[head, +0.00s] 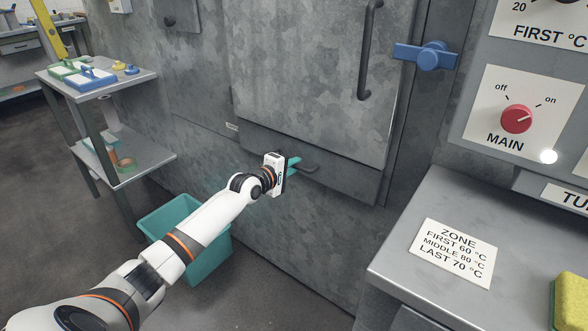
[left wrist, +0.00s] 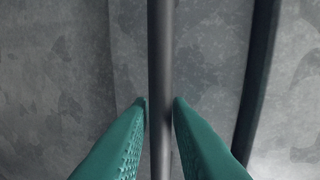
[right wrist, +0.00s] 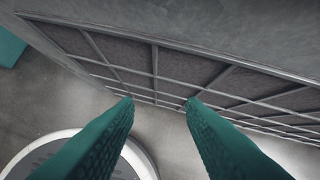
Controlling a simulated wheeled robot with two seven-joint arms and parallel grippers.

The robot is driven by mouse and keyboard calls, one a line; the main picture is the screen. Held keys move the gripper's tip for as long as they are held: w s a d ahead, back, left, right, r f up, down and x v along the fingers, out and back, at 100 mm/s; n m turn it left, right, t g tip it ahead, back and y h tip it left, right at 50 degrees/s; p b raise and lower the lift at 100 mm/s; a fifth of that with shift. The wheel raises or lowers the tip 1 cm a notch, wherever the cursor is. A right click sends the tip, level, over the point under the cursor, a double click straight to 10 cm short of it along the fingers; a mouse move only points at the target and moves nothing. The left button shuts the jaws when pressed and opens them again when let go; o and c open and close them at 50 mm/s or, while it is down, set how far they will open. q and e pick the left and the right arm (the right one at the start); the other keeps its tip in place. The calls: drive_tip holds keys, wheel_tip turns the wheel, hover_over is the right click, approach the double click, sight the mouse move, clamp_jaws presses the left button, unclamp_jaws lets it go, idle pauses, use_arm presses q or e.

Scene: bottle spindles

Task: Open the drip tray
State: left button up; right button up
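The drip tray (head: 345,183) is the low grey front beneath the large door in the head view. It looks flush with the cabinet. Its dark bar handle (head: 309,169) sticks out near its middle. My left gripper (head: 292,166) is at the handle's left part. In the left wrist view the handle bar (left wrist: 160,60) runs between the two teal fingers, with a fingertip against each side. My right gripper (right wrist: 160,102) does not show in the head view. In its wrist view its fingers are apart with nothing between them.
A teal bin (head: 205,262) stands on the floor below my left arm. A side table (head: 135,82) is at left, and a grey counter (head: 400,265) at right. A grille (right wrist: 175,75) lies beyond my right fingers.

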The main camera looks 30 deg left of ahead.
use_arm(q)
drive_tip(key=shift+w, duration=0.4)
use_arm(e)
drive_tip(key=shift+w+a+r+t, duration=0.15)
drive_tip(key=shift+w+t, duration=0.05)
drive_tip(key=shift+w, duration=0.15)
drive_tip(key=shift+w+a+r+t, duration=0.1)
drive_tip(key=shift+w+t, duration=0.1)
drive_tip(key=shift+w, duration=0.15)
use_arm(q)
drive_tip(key=shift+c, duration=0.6)
clamp_jaws()
